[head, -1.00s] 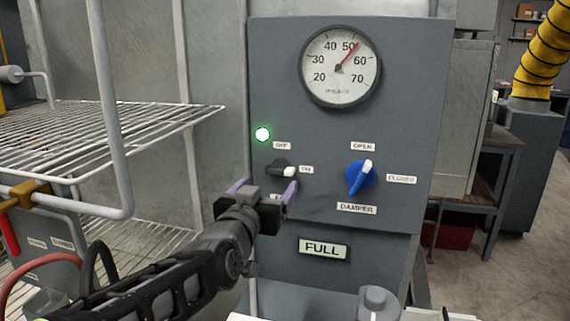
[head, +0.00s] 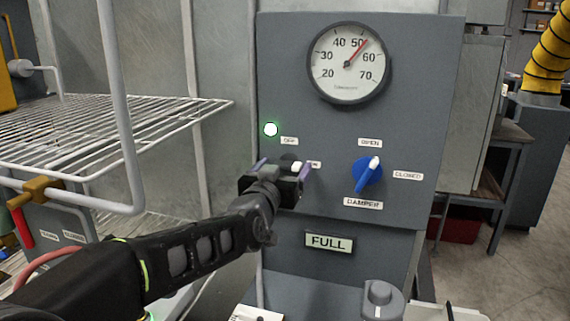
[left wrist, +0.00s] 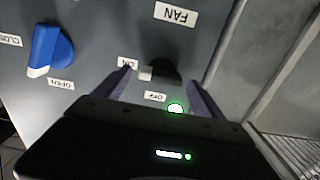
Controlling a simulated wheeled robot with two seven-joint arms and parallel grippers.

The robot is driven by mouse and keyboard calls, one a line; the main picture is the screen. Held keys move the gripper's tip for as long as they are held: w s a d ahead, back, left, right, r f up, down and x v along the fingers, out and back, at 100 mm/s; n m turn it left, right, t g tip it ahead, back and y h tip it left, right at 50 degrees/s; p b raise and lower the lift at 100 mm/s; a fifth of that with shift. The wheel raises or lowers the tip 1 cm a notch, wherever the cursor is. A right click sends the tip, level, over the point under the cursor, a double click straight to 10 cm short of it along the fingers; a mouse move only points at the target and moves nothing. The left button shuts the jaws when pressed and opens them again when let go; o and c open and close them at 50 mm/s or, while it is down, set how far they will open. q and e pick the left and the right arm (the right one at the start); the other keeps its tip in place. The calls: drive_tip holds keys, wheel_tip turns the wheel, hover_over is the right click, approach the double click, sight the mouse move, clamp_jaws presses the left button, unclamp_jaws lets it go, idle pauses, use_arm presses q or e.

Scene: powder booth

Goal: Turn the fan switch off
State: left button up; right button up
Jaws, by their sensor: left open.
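The fan switch (head: 288,163) is a small dark knob with a white tip on the grey control panel (head: 415,130). It also shows in the left wrist view (left wrist: 165,69), beside the FAN label (left wrist: 176,14). Its white tip points at the ON label (left wrist: 127,63); the OFF label (left wrist: 154,96) is a quarter turn away. My left gripper (head: 284,168) is open, its two purple fingers on either side of the switch. Whether they touch it I cannot tell. In the head view the gripper hides part of the switch and the FAN label. My right gripper is not in view.
A green lamp (head: 271,129) glows above the switch. The blue damper knob (head: 368,173) is to the right, below a round gauge (head: 348,64). A wire rack (head: 120,125) and its grey tube frame stand left of my left arm. A FULL sign (head: 329,243) is below.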

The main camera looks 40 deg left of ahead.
use_arm(q)
drive_tip(key=shift+w+a, duration=0.15)
drive_tip(key=shift+w, duration=0.2)
drive_tip(key=shift+c, duration=0.4)
drive_tip(key=c, duration=1.3)
